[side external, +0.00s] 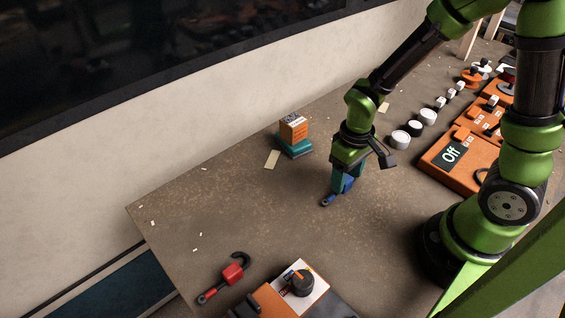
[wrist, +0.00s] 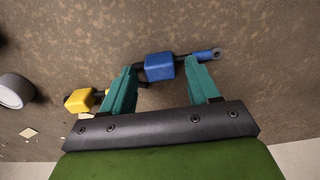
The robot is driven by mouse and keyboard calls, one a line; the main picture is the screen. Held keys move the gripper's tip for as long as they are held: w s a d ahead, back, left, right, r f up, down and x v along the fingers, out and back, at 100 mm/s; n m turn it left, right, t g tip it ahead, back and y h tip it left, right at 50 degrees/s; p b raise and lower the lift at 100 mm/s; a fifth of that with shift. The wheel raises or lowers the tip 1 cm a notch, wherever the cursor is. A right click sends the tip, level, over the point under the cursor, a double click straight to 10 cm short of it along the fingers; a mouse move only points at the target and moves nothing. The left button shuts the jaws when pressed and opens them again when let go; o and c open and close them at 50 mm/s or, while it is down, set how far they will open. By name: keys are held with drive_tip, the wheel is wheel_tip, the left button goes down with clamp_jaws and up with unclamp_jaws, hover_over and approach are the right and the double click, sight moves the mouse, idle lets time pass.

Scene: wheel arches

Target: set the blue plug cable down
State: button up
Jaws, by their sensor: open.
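The blue plug cable (wrist: 159,67) has a blue block body, a dark cable and a blue ring end. In the wrist view its body sits between the two teal fingers of my gripper (wrist: 162,84), near their tips, with gaps to both sides. The ring end reaches past the right finger. In the side view the blue plug cable (side external: 327,200) is at the tabletop below my gripper (side external: 342,182), partly hidden by the fingers. My gripper is open, pointing down close to the table. I cannot tell if a finger touches the cable.
A yellow plug (wrist: 79,100) lies left of the fingers in the wrist view. A red plug cable (side external: 232,273) lies at the front left. An orange box on a teal block (side external: 296,148) stands behind. White cylinders (side external: 400,139) and an orange panel (side external: 462,165) are to the right.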

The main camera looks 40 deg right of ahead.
wheel_tip(320, 180, up, 11)
wheel_tip(320, 180, up, 11)
drive_tip(key=m+t+y, duration=0.2)
drive_tip(key=m+t, duration=0.2)
drive_tip(key=t, duration=0.3)
hover_over(347, 179)
drive_tip(key=s, duration=0.4)
drive_tip(key=shift+r, duration=0.1)
